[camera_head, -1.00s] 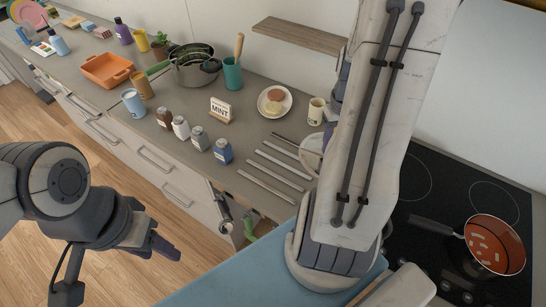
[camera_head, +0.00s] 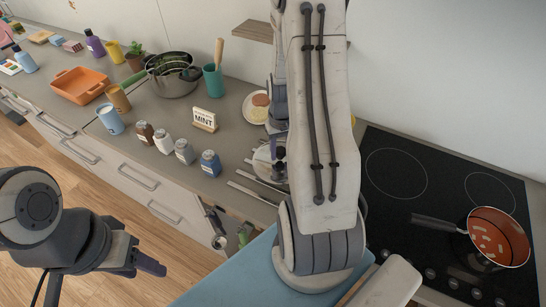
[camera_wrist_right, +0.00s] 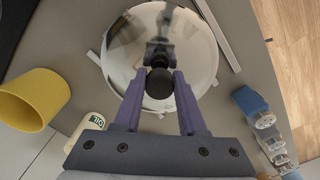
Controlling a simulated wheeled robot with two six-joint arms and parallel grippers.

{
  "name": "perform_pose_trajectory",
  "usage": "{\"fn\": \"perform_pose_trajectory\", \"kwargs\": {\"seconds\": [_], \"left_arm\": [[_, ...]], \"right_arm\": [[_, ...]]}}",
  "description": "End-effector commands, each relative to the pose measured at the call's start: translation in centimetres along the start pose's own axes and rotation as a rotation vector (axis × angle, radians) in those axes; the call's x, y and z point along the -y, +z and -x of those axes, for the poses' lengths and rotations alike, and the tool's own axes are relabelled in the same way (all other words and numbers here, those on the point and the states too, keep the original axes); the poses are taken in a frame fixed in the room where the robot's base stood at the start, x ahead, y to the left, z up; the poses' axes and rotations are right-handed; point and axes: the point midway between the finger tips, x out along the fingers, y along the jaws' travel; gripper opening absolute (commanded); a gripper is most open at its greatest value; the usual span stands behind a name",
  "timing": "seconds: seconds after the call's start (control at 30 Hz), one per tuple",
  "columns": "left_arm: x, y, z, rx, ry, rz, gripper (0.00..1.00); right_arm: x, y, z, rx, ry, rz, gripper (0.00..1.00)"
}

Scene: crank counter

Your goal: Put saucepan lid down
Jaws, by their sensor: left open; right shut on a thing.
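The saucepan lid (camera_wrist_right: 187,45) is a shiny round disc with a black knob (camera_wrist_right: 159,84). My right gripper (camera_wrist_right: 159,76) is shut on that knob in the right wrist view. In the head view the lid (camera_head: 264,163) shows partly beside my right arm, over the metal bars (camera_head: 258,190) on the counter; I cannot tell whether it touches them. The steel saucepan (camera_head: 172,82), with green contents, stands further back at the left. My left gripper (camera_head: 150,266) is open and empty, in front of the drawers.
Several small jars (camera_head: 184,151) stand left of the lid. A plate of food (camera_head: 257,107) and the MINT sign (camera_head: 205,119) are behind. A yellow mug (camera_wrist_right: 35,98) is near the lid. An orange frying pan (camera_head: 497,240) sits on the hob (camera_head: 400,172).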

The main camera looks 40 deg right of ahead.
Motion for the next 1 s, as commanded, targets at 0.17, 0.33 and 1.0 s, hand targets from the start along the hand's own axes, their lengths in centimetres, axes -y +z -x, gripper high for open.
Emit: {"fn": "perform_pose_trajectory", "kwargs": {"seconds": [0.17, 0.33, 1.0], "left_arm": [[-0.1, 0.0, 0.7, 0.000, 0.000, -0.002, 0.50], [-0.1, -0.1, 1.4, 0.000, 0.000, -0.002, 0.50], [-0.1, -0.1, 1.7, 0.000, 0.000, -0.004, 0.50]], "right_arm": [[1.5, -1.4, -1.1, 0.001, 0.000, 0.003, 0.00], [1.7, -1.4, -2.5, 0.004, 0.000, 0.002, 0.00], [1.6, -1.5, -5.7, -0.001, 0.000, 0.003, 0.44]]}}
